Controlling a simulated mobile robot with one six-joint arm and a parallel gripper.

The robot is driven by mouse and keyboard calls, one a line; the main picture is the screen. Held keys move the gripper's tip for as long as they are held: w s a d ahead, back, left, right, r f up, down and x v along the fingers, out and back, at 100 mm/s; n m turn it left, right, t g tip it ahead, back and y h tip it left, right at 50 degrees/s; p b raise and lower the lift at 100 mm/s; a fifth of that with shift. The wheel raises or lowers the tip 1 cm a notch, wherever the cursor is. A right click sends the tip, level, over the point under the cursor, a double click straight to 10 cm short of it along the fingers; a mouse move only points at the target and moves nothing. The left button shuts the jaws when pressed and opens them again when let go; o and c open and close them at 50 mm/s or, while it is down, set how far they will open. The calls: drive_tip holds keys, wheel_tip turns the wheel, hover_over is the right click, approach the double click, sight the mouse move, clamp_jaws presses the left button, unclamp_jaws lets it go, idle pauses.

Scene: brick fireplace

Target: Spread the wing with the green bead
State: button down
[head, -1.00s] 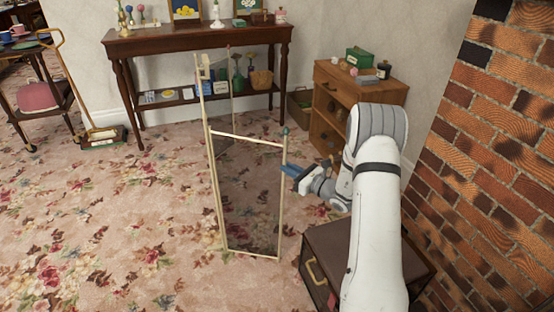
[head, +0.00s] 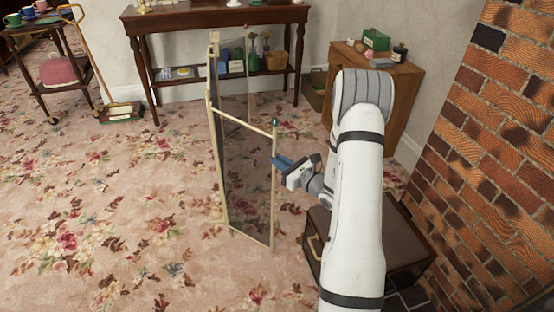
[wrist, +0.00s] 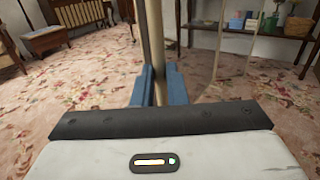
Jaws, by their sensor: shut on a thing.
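A folding screen with a pale gold frame and dark see-through mesh panels stands upright on the carpet. Its near wing (head: 246,180) has a green bead (head: 275,121) atop its free right-hand post. The other panels (head: 235,95) stand behind it, partly overlapped by it. My gripper (head: 275,162) is at that post, below the bead, with its blue fingers shut on it. In the wrist view, the blue fingers (wrist: 160,78) sit on either side of the upright post (wrist: 155,40). The bead is out of the wrist view.
A brown chest (head: 390,250) with a brass handle stands right of the screen, under my arm. A wooden cabinet (head: 400,85) and a console table (head: 215,18) stand behind. The brick wall (head: 480,150) bounds the right. Open carpet (head: 110,220) lies to the left.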

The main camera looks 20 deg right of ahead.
drive_tip(key=c, duration=1.5)
unclamp_jaws()
drive_tip(key=shift+s+d, duration=0.1)
drive_tip(key=shift+o, duration=0.2)
drive_tip(key=p+v, duration=0.1)
drive_tip(key=v, duration=0.7)
drive_tip(key=shift+p, duration=0.3)
